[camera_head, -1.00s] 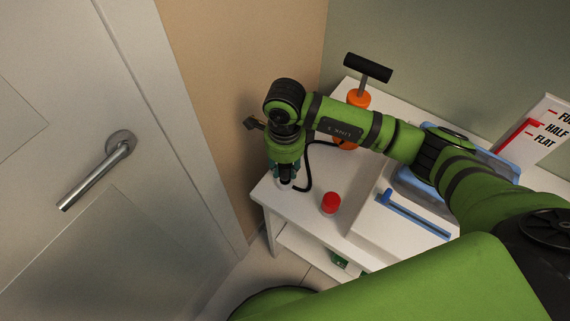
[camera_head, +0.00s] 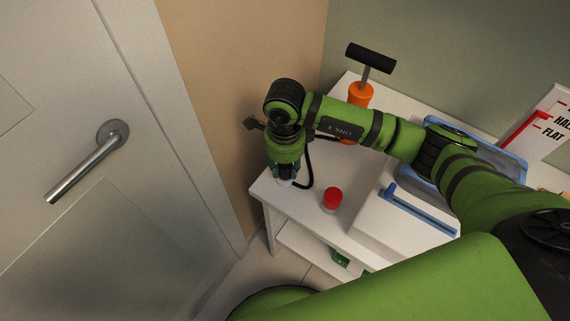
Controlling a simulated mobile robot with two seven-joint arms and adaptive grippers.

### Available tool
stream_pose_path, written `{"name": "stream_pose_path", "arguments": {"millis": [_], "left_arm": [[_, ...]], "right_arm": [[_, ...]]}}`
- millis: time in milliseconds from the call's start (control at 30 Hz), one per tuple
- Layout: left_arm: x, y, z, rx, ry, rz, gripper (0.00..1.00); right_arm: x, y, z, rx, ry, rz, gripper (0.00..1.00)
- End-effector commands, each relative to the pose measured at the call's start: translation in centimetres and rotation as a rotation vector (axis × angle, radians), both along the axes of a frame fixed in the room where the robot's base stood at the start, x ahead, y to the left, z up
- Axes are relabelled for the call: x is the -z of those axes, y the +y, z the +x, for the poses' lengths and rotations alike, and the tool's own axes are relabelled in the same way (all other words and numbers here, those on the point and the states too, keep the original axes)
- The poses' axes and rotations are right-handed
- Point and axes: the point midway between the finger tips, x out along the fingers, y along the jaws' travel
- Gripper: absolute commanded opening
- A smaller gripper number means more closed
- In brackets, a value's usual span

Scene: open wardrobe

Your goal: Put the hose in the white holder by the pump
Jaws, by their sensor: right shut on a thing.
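The pump, with an orange body (camera_head: 359,94) and a black T-handle (camera_head: 371,58), stands upright at the back of the white table (camera_head: 283,200). My right arm crosses in front of its lower part. The black hose (camera_head: 309,170) curves from behind my arm down to my right gripper (camera_head: 285,181), near the table's left corner. The right gripper points down and is shut on the hose; its fingertips are mostly hidden by the wrist. A small white piece below the fingertips may be the holder, but I cannot tell. My left gripper is not in view.
A small red-capped item (camera_head: 331,200) stands on the table right of the gripper. Further right are a white box with a blue bar (camera_head: 421,211), a blue-rimmed tray (camera_head: 506,166) and a FULL/HALF/FLAT sign (camera_head: 543,128). A grey door (camera_head: 110,225) with a lever handle is at left.

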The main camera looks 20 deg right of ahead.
Motion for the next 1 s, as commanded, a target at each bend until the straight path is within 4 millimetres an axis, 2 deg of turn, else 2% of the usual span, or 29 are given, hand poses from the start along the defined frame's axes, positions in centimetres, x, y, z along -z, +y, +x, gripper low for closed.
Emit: {"name": "stream_pose_path", "arguments": {"millis": [133, 167, 200, 533, 633, 767, 1000], "left_arm": [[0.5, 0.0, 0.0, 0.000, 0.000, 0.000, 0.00], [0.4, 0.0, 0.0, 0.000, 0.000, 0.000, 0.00], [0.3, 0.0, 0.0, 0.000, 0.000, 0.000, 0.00], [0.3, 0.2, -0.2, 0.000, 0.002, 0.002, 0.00], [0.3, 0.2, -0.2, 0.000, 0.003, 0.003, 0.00], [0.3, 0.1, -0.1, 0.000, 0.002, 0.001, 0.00], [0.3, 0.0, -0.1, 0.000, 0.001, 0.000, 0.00]], "right_arm": [[0.5, 0.0, 0.0, 0.000, 0.000, 0.000, 0.00], [0.3, 0.0, 0.0, 0.000, 0.000, 0.000, 0.45], [0.3, 0.0, 0.0, 0.000, 0.000, 0.000, 0.61], [0.3, 0.0, 0.0, 0.000, 0.000, 0.000, 0.61], [-0.3, 0.0, 0.0, 0.000, 0.000, 0.001, 0.61], [-2.3, 0.0, 0.1, -0.001, -0.004, 0.000, 0.61], [-7.5, 0.0, 0.2, -0.001, -0.004, 0.000, 0.61]]}}
